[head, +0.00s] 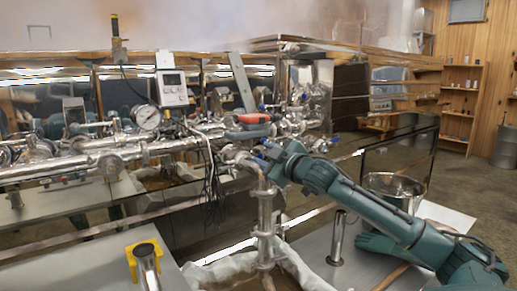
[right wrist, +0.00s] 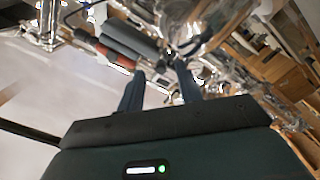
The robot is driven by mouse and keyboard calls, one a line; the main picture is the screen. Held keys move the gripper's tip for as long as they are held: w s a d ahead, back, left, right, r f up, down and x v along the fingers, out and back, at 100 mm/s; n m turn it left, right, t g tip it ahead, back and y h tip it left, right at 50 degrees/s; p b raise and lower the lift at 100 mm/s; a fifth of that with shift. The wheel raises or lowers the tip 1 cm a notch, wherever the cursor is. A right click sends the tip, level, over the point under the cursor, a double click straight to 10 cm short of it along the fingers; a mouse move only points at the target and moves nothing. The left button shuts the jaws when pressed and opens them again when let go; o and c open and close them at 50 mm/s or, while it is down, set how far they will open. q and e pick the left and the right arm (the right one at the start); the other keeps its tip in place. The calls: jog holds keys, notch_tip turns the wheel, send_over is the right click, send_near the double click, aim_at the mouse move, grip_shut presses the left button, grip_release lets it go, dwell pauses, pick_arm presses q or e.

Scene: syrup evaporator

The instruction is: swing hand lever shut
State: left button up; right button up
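My right gripper (head: 268,158) reaches in from the right to the steel pipework. In the right wrist view its two dark fingers (right wrist: 160,76) stand apart with a gap between them, and nothing is clearly held. A red-and-grey handle-like part (head: 246,132) lies on top of the pipes just left of and above the gripper. It also shows in the right wrist view (right wrist: 125,48), beyond the left finger and apart from it. I cannot tell for certain whether this part is the hand lever. Small blue handles sit on the fittings near the gripper. My left gripper is not in view.
A vertical pipe (head: 265,215) drops below the gripper. A pressure gauge (head: 147,117) and a white digital box (head: 172,88) stand to the left, with dark cables hanging nearby. A steel pot (head: 393,187) stands to the right, beyond my right arm.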

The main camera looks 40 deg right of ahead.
aim_at(259, 152)
jog(key=shift+w+d+p, duration=0.15)
jog(key=shift+w+p, duration=0.5)
jog(key=shift+w, duration=1.05)
grip_shut()
